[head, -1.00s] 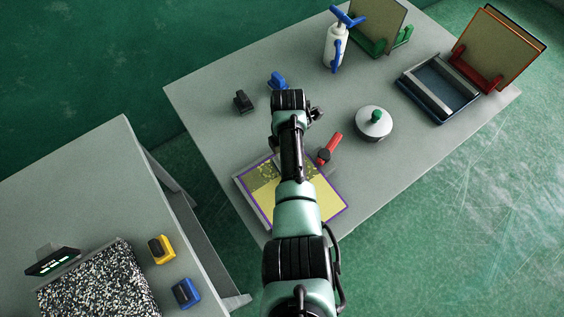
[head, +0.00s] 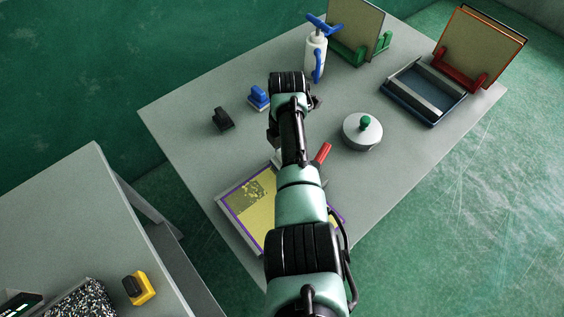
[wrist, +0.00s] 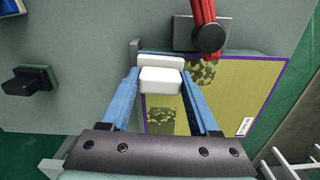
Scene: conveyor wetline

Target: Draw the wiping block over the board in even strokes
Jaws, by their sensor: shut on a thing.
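My gripper (wrist: 161,84) has blue fingers and is shut on the white wiping block (wrist: 160,80). The block is over the upper left edge of the board (wrist: 235,105) in the wrist view; I cannot tell whether it touches. The board is yellow with a purple border. Dark speckled patches show beside the block (wrist: 200,72) and between the fingers (wrist: 165,117). In the head view my arm covers the right part of the board (head: 236,214) and hides most of my gripper. A speckled patch (head: 255,190) shows on its upper part.
A red-handled tool (head: 322,154) is close beside the board. A round grey lid-like thing (head: 362,133), a white spray bottle (head: 315,58), a blue tray (head: 405,98) and racks with panels stand farther back. Black (head: 222,120) and blue (head: 258,97) blocks are at left.

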